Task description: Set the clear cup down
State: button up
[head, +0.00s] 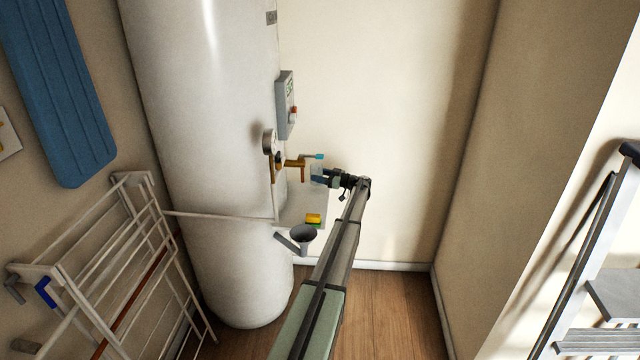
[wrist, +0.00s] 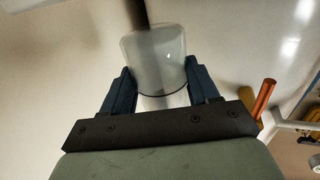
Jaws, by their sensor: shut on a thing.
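The clear cup (wrist: 155,60) sits between the two blue fingers of my gripper (wrist: 158,85) in the wrist view. The fingers are shut on its sides, and its far end shows beyond them. In the head view my gripper (head: 320,176) is beside the white tank, just right of the brass tap (head: 298,164). The cup is small and faint there. A pale shelf surface (head: 296,208) lies below my gripper. I cannot tell whether the cup touches it.
A yellow and green sponge (head: 313,219) lies near the shelf's front edge. A dark funnel (head: 303,233) hangs below it. The white tank (head: 200,160) stands left, with a grey box (head: 286,105) above the tap. A drying rack (head: 110,270) stands lower left.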

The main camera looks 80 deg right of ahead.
jog(key=shift+f, duration=1.75)
jog(key=shift+f, duration=0.1)
jog(key=o, duration=1.1)
jog(key=v, duration=1.2)
